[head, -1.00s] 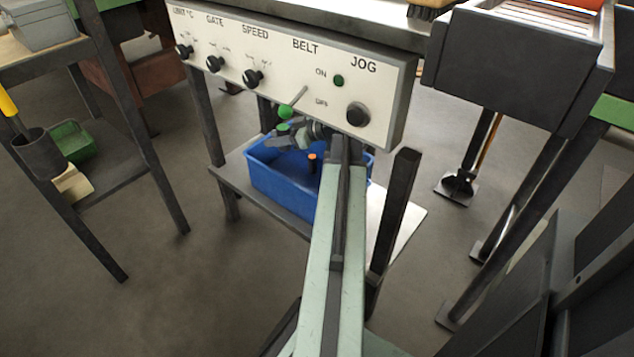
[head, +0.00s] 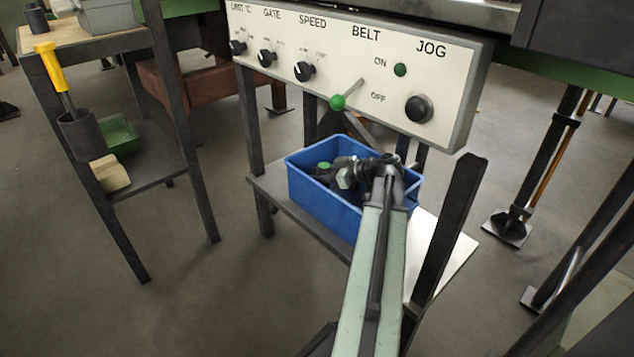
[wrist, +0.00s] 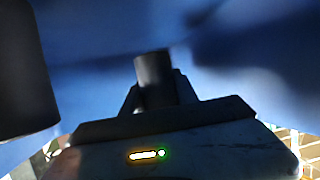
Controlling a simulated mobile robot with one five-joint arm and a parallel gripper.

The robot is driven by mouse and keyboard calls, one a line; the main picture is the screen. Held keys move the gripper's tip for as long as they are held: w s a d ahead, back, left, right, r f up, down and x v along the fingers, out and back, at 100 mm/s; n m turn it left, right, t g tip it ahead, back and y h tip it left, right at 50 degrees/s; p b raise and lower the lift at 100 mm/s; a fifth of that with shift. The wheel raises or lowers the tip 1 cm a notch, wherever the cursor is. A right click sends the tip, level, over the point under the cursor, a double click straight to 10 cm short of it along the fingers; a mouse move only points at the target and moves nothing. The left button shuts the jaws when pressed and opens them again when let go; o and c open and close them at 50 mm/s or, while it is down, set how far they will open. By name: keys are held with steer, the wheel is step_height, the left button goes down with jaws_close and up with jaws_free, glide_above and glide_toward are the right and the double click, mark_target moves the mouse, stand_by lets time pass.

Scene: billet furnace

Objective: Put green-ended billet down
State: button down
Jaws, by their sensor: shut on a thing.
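The green-ended billet (head: 323,166) shows its small green end inside the blue bin (head: 322,205), next to my dark gripper (head: 330,173). My gripper is down in the bin, below the rim, and is shut on the billet. In the wrist view a dark cylinder (wrist: 153,72) stands up between the fingers of my gripper (wrist: 155,98), with blue bin wall behind it. Its green end cannot be made out there. The billet's lower end and whether it touches the bin floor are hidden.
A dark, blurred cylinder (wrist: 25,75) is close at the left in the wrist view. The control panel (head: 350,65) and its green-knobbed lever (head: 338,102) overhang the bin. The bin stands on a low shelf (head: 445,262). A dark post (head: 447,235) rises at right.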

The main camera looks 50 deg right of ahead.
steer(key=shift+r, duration=0.1)
steer(key=shift+f, duration=0.5)
steer(key=shift+f+b, duration=0.1)
steer(key=shift+b, duration=0.4)
steer(key=shift+a, duration=0.1)
steer(key=c, duration=0.9)
jaws_free()
